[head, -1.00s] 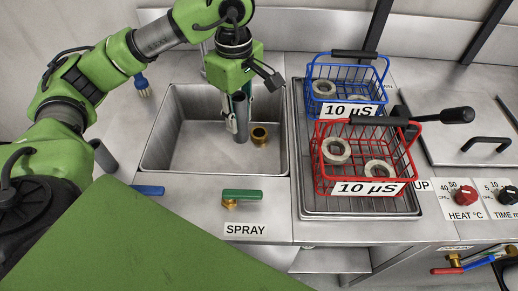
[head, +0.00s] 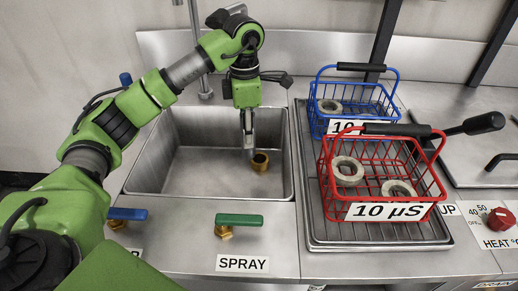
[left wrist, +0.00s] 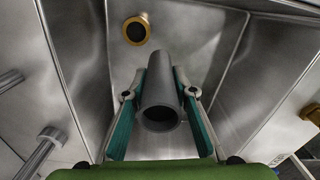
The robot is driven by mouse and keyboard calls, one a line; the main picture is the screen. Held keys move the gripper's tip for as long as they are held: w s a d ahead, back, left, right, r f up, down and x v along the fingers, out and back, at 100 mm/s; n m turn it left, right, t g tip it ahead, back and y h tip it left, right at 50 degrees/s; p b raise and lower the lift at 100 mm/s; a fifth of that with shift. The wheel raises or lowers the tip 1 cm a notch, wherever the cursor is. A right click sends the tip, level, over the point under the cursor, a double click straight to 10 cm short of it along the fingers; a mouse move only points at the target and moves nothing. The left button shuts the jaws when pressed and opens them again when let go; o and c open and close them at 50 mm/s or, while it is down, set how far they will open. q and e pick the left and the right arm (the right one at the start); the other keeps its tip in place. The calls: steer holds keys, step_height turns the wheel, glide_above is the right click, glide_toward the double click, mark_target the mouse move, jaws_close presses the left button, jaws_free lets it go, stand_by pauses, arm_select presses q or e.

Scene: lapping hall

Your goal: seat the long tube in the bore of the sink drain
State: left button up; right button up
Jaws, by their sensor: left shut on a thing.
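My left gripper (head: 247,120) is shut on the long tube (left wrist: 160,95), a dark grey hollow pipe. It is held roughly upright over the sink (head: 190,185), hanging down in the head view (head: 249,150). The sink drain (head: 260,162) is a brass ring-shaped fitting standing on the sink floor. In the head view the tube's lower end is just left of the drain, overlapping its edge. In the left wrist view the drain (left wrist: 136,29) shows its dark bore, apart from the tube and above it in the picture. My right gripper is not in view.
A red basket (head: 440,190) and a blue basket (head: 396,100) with ring parts stand on the ribbed tray (head: 400,238) right of the sink. A green lever (head: 240,220) and a blue lever (head: 127,214) sit at the front. A spout (head: 205,92) hangs behind the sink.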

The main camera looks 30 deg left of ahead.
arm_select(q)
steer(key=w+f, duration=0.2)
steer(key=f, duration=0.1)
steer(key=w+f, duration=0.2)
steer(key=f, duration=0.1)
steer(key=w+f+b, duration=0.1)
steer(key=w+f, duration=0.1)
steer(key=f, duration=0.1)
steer(key=shift+d+f, duration=0.1)
steer(key=shift+f, duration=0.2)
steer(key=o, duration=1.1)
steer(key=shift+f, duration=0.1)
steer(key=shift+o, duration=0.2)
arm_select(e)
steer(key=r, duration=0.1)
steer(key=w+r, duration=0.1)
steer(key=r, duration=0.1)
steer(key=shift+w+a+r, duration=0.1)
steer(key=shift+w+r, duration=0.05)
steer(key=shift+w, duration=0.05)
